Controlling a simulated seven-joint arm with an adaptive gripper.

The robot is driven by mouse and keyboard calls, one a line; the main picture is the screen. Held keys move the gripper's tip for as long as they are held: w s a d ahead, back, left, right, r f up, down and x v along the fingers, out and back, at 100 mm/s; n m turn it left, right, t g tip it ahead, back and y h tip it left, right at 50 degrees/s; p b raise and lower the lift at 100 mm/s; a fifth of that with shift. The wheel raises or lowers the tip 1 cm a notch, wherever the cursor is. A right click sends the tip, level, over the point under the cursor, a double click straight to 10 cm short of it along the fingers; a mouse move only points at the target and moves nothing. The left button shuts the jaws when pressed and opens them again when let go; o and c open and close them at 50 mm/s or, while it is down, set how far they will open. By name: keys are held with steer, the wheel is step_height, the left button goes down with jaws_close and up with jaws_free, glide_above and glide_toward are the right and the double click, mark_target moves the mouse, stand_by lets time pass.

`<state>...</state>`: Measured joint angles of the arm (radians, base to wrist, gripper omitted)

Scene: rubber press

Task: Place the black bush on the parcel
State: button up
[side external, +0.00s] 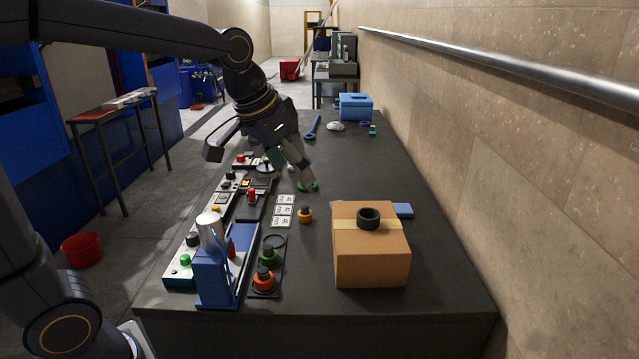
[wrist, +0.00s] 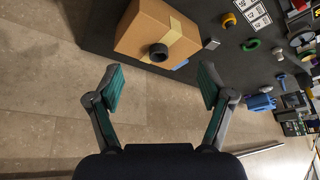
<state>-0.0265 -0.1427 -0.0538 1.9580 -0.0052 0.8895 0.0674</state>
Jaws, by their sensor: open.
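The black bush (side external: 368,218), a short dark ring, rests on top of the cardboard parcel (side external: 370,262), on its yellow tape strip near the middle of the top. In the wrist view the black bush (wrist: 158,52) also shows on the parcel (wrist: 140,30). My gripper (side external: 308,185) is in the air over the middle of the dark table, beyond and to the left of the parcel. In the wrist view my gripper (wrist: 160,88) has its two green-padded fingers wide apart with nothing between them.
A yellow piece (side external: 305,215) lies left of the parcel. A blue box (side external: 355,107) stands at the far end. The wall rises on the right.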

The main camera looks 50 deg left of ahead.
steer(key=s+a+f+n, duration=0.1)
steer(key=s+f, duration=0.3)
steer(key=s, duration=1.2)
steer(key=shift+s+f+t, duration=0.2)
steer(key=shift+s+t, duration=0.1)
steer(key=shift+s, duration=0.1)
